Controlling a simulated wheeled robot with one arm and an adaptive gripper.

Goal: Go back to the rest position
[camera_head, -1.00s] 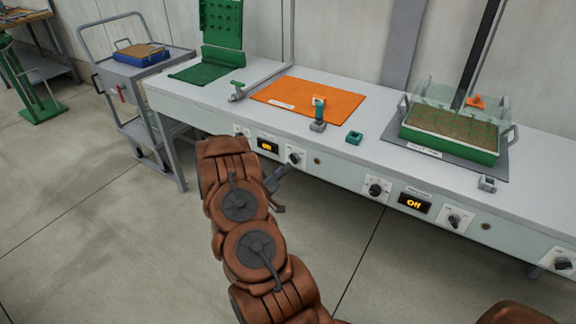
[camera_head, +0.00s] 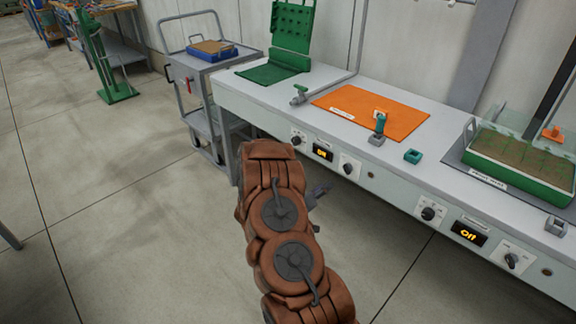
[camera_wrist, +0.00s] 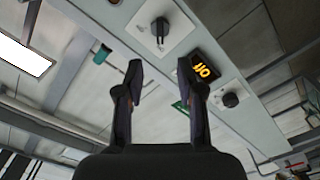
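My brown arm (camera_head: 285,230) reaches out in front of the bench in the head view. My gripper (camera_wrist: 160,72) shows in the wrist view with its two dark fingers apart and nothing between them. In the head view, only a small dark part of the gripper shows beside the arm, and the rest is hidden. The gripper is in the air, apart from the bench's front panel (camera_wrist: 235,70), which has a black knob (camera_wrist: 160,28) and a lit display (camera_wrist: 200,70).
The bench (camera_head: 440,190) runs along the right, carrying an orange mat (camera_head: 350,105), a green tray under a clear cover (camera_head: 525,170), and a green pegboard (camera_head: 292,25). A grey cart (camera_head: 190,75) stands at the back left. The floor (camera_head: 110,210) on the left is clear.

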